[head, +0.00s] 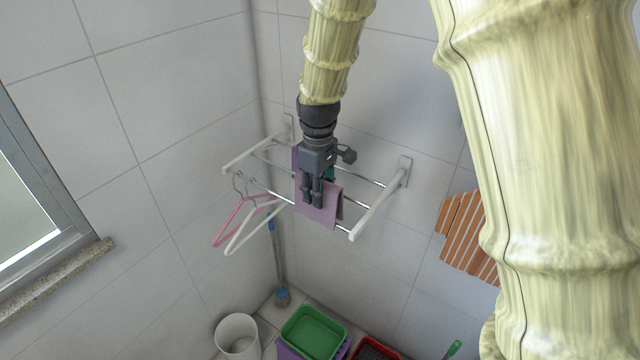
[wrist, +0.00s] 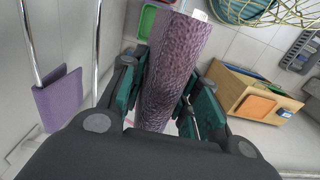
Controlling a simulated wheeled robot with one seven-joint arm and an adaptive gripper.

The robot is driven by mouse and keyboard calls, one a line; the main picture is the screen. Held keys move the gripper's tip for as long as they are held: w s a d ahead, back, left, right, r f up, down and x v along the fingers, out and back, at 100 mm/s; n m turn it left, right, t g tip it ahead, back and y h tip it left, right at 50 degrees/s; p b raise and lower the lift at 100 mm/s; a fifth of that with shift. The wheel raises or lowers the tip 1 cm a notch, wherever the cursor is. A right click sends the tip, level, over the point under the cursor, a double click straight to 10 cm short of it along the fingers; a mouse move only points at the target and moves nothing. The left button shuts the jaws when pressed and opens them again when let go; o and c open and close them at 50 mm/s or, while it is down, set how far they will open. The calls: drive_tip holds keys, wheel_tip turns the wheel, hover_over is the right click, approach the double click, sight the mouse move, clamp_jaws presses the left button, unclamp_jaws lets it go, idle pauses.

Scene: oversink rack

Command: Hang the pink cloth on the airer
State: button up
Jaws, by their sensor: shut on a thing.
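The airer (head: 378,205) is a white wall rack with metal rods. My gripper (head: 313,200) points down over its front. The gripper is shut on the pink cloth (head: 318,215), a mauve sheet that covers part of the front rod in the head view. In the wrist view the textured pink cloth (wrist: 172,75) runs between the fingers (wrist: 160,95), beside a bare rod (wrist: 97,45). I cannot tell whether it touches the front rod. A second, purple cloth (wrist: 58,98) hangs folded over another rod (wrist: 28,45), to the left.
A pink hanger (head: 228,222) and a white hanger (head: 250,230) hang at the airer's left end. Below stand a white bin (head: 238,335), a green tub (head: 312,335) and a broom (head: 280,270). A wooden crate (wrist: 240,95) is on the floor. A window (head: 40,200) is at left.

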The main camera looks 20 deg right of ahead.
sight(320, 222)
drive_tip(key=shift+s+f, duration=0.4)
drive_tip(key=shift+f, duration=0.05)
drive_tip(key=shift+s+d+f, duration=0.15)
drive_tip(key=shift+s+f, duration=0.1)
drive_tip(key=shift+s, duration=0.55)
drive_tip(key=shift+f, duration=0.35)
drive_tip(key=f, duration=0.1)
drive_tip(key=w+f, duration=0.1)
drive_tip(key=shift+w+f, duration=0.3)
drive_tip(key=shift+f, duration=0.05)
drive_tip(key=shift+s+f, duration=0.45)
drive_tip(key=shift+f+b, duration=0.25)
drive_tip(key=shift+b, duration=0.05)
drive_tip(key=shift+w+f+b, duration=0.25)
drive_tip(key=shift+f+b, duration=0.15)
drive_tip(key=shift+f, duration=0.7)
drive_tip(key=shift+s+f, duration=0.15)
drive_tip(key=shift+f, duration=0.4)
drive_tip(key=shift+f, duration=0.1)
